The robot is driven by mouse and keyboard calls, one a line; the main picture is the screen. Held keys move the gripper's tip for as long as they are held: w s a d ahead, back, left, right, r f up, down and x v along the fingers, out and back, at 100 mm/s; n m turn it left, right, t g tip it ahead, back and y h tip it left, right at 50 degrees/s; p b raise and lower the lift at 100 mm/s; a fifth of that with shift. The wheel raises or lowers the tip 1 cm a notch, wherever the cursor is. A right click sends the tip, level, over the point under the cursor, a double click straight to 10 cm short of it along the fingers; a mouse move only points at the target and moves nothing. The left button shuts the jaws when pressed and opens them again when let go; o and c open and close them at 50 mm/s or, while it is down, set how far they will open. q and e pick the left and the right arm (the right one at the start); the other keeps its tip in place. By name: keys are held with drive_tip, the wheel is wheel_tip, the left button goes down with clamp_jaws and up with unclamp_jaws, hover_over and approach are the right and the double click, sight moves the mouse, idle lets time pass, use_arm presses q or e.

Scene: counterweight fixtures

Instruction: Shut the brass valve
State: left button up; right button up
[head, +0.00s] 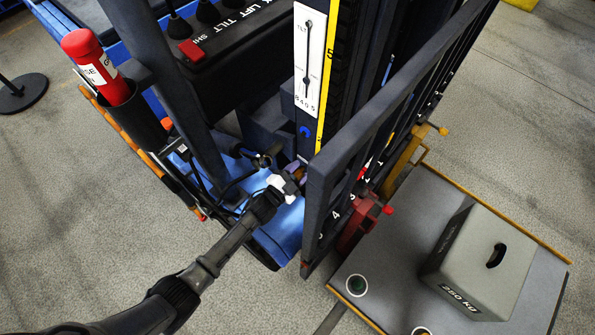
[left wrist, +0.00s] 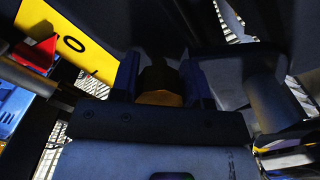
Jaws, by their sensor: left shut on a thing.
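My left gripper (head: 297,176) reaches in low beside the forklift's mast, behind the dark load backrest. In the left wrist view, its two dark blue fingers (left wrist: 160,80) are shut on the brass valve (left wrist: 160,97). The valve shows as a dark knob with a brass-yellow lower part, in deep shadow. In the head view the gripper and nearby truck parts hide most of the valve, and I cannot tell how far it is turned. My right gripper is in neither view.
The dark backrest (head: 322,190) stands close right of my gripper. A blue forklift body (head: 280,232) lies beneath it. A grey 250 kg weight (head: 480,262) sits on a grey platform (head: 400,285) at right. A red extinguisher (head: 97,68) is upper left. Floor at lower left is clear.

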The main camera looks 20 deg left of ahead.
use_arm(q)
drive_tip(key=o, duration=0.9)
drive_tip(key=shift+o, duration=0.2)
drive_tip(key=p+v, duration=0.2)
drive_tip(key=v, duration=1.1)
drive_tip(key=shift+s, duration=0.4)
drive_tip(key=shift+a, duration=0.1)
